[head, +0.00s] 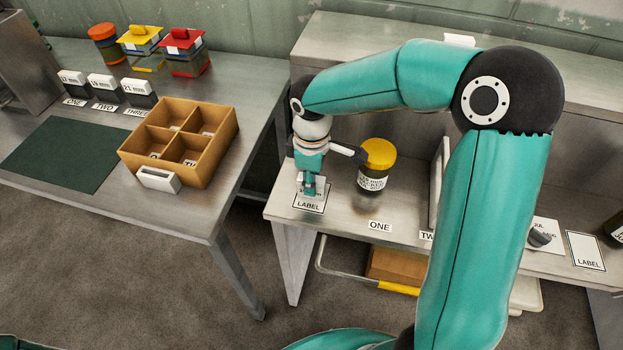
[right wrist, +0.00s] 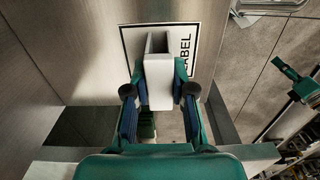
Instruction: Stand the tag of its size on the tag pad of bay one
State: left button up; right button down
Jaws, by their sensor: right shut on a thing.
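My right gripper (head: 312,186) is shut on a white tag (right wrist: 158,82), holding it over the label pad (head: 309,206) at the left end of the grey bench. In the right wrist view the tag is between both fingers, with the pad (right wrist: 186,24) behind it. I cannot tell whether the tag touches the pad. Any print on the tag is not readable. A dark jar with a yellow lid (head: 376,166) stands right of the gripper, behind the ONE marker (head: 380,226). The jar's label is too small to read surely. My left gripper does not show.
The left table holds a wooden divided box (head: 188,178) with a white tag (head: 158,180) at its front, a green mat (head: 66,153), several tags in a row (head: 103,86) and coloured-lid containers (head: 186,51). A white upright panel (head: 438,185) stands right of the jar.

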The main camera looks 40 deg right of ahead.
jog(key=shift+f, duration=0.15)
jog(key=c, duration=1)
grip_release()
jog(key=shift+r, duration=0.2)
notch_tip(320, 180, up, 12)
jog(key=shift+p, duration=0.5)
